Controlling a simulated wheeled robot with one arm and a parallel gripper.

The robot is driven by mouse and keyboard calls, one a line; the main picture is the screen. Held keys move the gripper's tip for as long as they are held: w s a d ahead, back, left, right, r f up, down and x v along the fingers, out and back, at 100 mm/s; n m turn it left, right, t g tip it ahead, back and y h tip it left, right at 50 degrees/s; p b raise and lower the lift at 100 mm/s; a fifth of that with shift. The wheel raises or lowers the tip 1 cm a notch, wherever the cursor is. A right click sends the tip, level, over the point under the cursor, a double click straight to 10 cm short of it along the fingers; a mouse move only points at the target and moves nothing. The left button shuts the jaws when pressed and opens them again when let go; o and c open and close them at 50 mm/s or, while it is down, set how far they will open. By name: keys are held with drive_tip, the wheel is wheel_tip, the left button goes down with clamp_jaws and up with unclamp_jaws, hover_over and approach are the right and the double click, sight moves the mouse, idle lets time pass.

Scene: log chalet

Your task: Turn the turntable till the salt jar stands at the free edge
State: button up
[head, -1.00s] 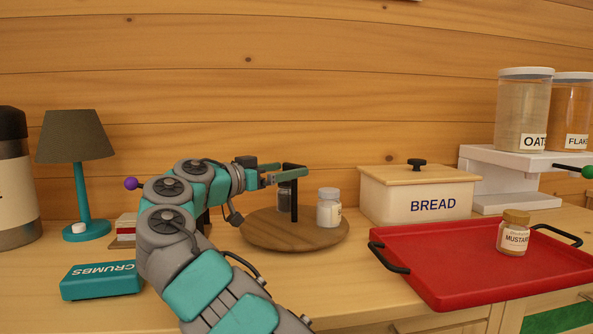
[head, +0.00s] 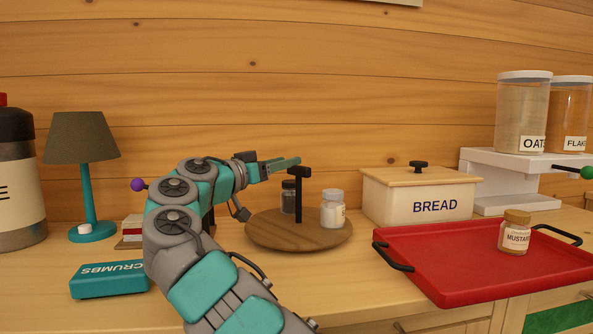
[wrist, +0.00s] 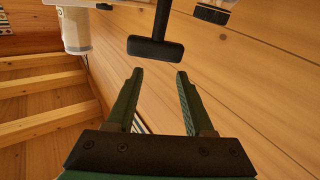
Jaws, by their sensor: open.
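The round wooden turntable (head: 300,238) lies on the counter with a black T-shaped handle (head: 299,200) standing up from it. The salt jar (head: 333,209), clear with a pale lid, pale contents and a partly seen label, stands on its right side. A dark jar (head: 288,198) stands at its back left, partly behind the handle. My gripper (head: 293,161) is open and empty, just above and left of the handle's crossbar. In the wrist view, the handle's crossbar (wrist: 155,49) lies just beyond my open fingertips (wrist: 160,72), not between them.
A cream bread box (head: 418,196) stands close behind and right of the turntable. A red tray (head: 470,265) with a mustard jar (head: 515,233) is to the right. A teal crumbs box (head: 110,279) and a lamp (head: 84,180) stand left.

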drive_tip(key=w+d+r+n+t+y+b, duration=0.35)
drive_tip(key=w+r+n+t, duration=0.35)
drive_tip(key=n, duration=0.3)
drive_tip(key=m+g+y+b, duration=1)
drive_tip(key=m+y, duration=1.2)
drive_tip(key=m, duration=0.8)
approach(299, 167)
drive_tip(key=w+a, duration=0.2)
drive_tip(key=shift+w+h, duration=0.25)
drive_tip(key=shift+w, duration=0.15)
drive_tip(key=shift+p+x, duration=1.15)
drive_tip(key=shift+x, duration=2.75)
clamp_jaws()
